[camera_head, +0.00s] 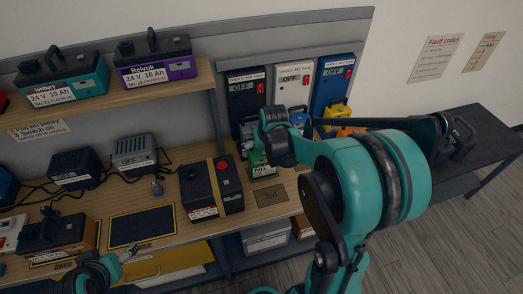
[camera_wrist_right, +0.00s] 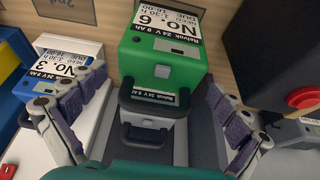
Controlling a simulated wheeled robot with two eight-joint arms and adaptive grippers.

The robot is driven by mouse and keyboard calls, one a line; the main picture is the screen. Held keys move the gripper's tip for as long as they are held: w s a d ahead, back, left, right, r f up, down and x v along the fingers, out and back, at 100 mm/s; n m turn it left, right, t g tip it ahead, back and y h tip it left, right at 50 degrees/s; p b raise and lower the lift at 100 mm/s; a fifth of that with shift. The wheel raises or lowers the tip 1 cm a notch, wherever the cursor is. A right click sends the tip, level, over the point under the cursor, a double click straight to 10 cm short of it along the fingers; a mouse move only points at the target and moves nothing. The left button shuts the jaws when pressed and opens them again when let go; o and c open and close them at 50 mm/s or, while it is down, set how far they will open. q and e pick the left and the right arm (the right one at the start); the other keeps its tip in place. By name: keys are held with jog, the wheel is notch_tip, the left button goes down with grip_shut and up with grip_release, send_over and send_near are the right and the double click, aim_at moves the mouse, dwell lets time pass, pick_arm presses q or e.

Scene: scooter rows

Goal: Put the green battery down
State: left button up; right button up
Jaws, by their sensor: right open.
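The green battery (camera_head: 261,164), with a white label, stands on the wooden bench below the wall chargers, partly hidden by my right gripper. In the right wrist view the green battery (camera_wrist_right: 150,68) shows its "No. 6" label. My right gripper (camera_head: 277,138) is at the battery; its fingers (camera_wrist_right: 155,112) are spread, one on each side of the grey and black part with the handle, with gaps on both sides. My left gripper (camera_head: 98,272) is low at the left, by the bench's front; its finger opening is unclear.
A black battery box with a red button (camera_head: 211,190) stands on the bench. Three wall chargers (camera_head: 293,87) rise behind.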

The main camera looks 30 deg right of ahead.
jog(key=d+p+v, duration=0.1)
jog(key=p+v, duration=0.1)
jog(key=v, duration=0.4)
pick_arm(q)
notch_tip(320, 180, up, 2)
jog(key=shift+r, duration=0.2)
pick_arm(e)
jog(key=s+a+r+n+t+y, duration=0.1)
jog(key=s+a+r+n+t, duration=0.1)
jog(key=s+a, duration=1.2)
notch_tip(320, 180, up, 2)
jog(key=shift+s+a+r+n+t, duration=0.25)
jog(key=shift+s+a+t, duration=0.2)
jog(key=shift+a, duration=0.3)
pick_arm(q)
jog(key=shift+f+b, duration=0.2)
jog(key=shift+b, duration=0.1)
pick_arm(e)
jog(key=shift+f, duration=0.25)
pick_arm(q)
jog(key=shift+o, duration=0.4)
